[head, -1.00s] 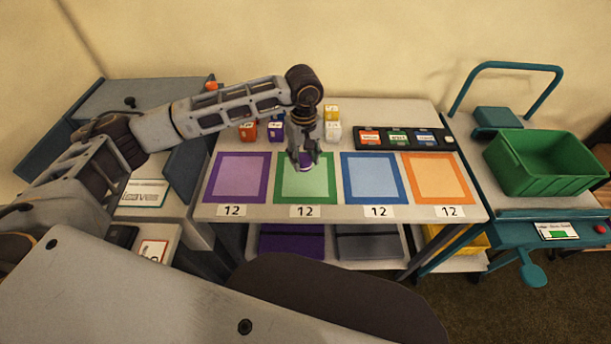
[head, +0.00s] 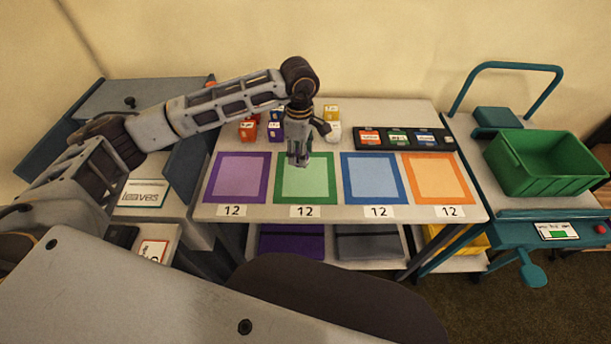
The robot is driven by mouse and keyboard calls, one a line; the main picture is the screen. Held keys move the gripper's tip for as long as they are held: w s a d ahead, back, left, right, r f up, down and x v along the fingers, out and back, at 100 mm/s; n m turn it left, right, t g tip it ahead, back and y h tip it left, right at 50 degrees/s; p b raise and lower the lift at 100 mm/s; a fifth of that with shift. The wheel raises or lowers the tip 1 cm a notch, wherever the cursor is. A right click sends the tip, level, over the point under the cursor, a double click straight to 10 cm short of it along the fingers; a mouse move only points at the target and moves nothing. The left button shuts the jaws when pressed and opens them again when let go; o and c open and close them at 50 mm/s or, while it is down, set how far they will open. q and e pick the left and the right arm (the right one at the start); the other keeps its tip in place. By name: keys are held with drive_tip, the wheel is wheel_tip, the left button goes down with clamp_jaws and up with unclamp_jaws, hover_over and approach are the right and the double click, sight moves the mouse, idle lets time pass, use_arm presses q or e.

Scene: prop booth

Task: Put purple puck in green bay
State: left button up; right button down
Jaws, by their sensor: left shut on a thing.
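My left gripper (head: 298,162) is over the back edge of the green bay (head: 318,187), a green-bordered square on the table. Its fingers are turned so that they overlap in the picture. It is shut on the purple puck, which the fingers hide now. I cannot tell its exact height above the table. My right gripper is not in view.
Purple (head: 238,180), blue (head: 372,180) and orange (head: 437,180) bays lie beside the green one. Several small cubes stand behind, with a black card tray (head: 370,146) to their right. A green bin (head: 540,165) stands on a cart at the right.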

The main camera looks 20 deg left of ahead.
use_arm(q)
drive_tip(key=n, duration=0.4)
drive_tip(key=shift+s+a, duration=0.1)
drive_tip(key=shift+a, duration=0.2)
drive_tip(key=n, duration=0.4)
drive_tip(key=shift+s+a, duration=0.1)
drive_tip(key=shift+a, duration=0.15)
drive_tip(key=n, duration=0.4)
drive_tip(key=shift+s+a+n, duration=0.1)
drive_tip(key=shift+a+n, duration=0.05)
drive_tip(key=shift+n, duration=1.75)
hover_over(296, 183)
drive_tip(key=shift+f, duration=2.55)
drive_tip(key=shift+f+p, duration=0.35)
drive_tip(key=shift+f, duration=2.1)
